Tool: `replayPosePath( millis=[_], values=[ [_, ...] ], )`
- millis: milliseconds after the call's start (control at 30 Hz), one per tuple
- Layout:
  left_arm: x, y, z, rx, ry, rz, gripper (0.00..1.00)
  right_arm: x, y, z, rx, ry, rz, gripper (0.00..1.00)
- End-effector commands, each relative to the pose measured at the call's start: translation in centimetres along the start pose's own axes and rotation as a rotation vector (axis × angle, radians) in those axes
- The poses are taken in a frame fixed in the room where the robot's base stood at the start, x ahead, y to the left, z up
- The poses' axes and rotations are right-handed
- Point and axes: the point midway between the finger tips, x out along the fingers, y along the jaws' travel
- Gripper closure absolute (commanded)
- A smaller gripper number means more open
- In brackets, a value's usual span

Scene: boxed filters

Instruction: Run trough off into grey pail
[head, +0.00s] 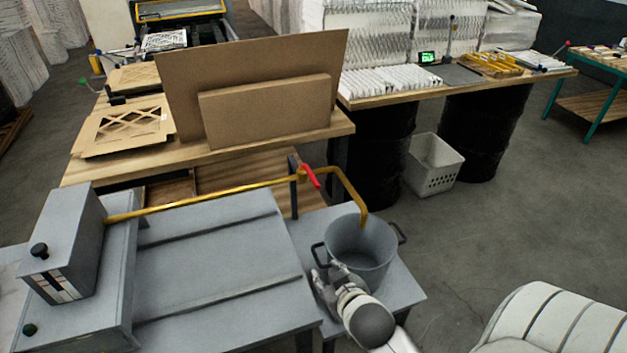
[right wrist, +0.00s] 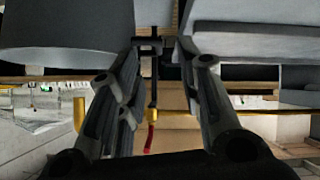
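The grey pail (head: 372,262) stands upright on a small grey stand, with dark side handles. A brass pipe (head: 215,194) runs from a grey box (head: 62,245) on the grey machine at left, and its bent end is over the pail's mouth. A red valve lever (head: 311,176) sits on the pipe and points across it; it also shows in the right wrist view (right wrist: 150,138). No stream shows at the spout. My right gripper (head: 322,275) is at the pail's near left side; its fingers (right wrist: 160,50) are apart and empty. My left gripper is out of view.
A dark post (head: 293,188) stands by the valve. Behind is a wooden bench (head: 250,148) with cardboard sheets and a box. A white basket (head: 434,165) stands on the floor by black drums. The floor at right is mostly clear.

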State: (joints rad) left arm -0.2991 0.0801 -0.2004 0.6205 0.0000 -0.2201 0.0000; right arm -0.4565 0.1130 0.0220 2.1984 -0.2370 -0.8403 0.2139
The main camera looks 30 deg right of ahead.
Motion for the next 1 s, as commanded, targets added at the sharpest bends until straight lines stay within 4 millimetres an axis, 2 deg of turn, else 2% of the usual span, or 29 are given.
replayPosePath(
  millis=[100,200,333,433,667,1000],
  values=[
    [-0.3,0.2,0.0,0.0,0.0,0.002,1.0,0.5,2.5,-4.8,0.021,0.189,0.054,0.66],
    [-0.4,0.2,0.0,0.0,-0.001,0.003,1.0,0.3,4.2,-8.7,0.026,0.35,0.082,0.66],
    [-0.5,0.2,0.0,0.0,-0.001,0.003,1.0,-0.5,5.5,-12.1,0.019,0.505,0.095,0.66],
    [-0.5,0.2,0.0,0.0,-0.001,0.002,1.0,-0.9,6.0,-13.6,0.011,0.574,0.096,0.66],
    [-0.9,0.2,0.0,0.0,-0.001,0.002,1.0,-0.6,6.3,-15.1,0.005,0.614,0.094,0.66],
    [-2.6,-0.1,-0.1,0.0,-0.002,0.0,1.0,3.6,6.8,-18.1,0.005,0.61,0.095,0.66]
  ],
)
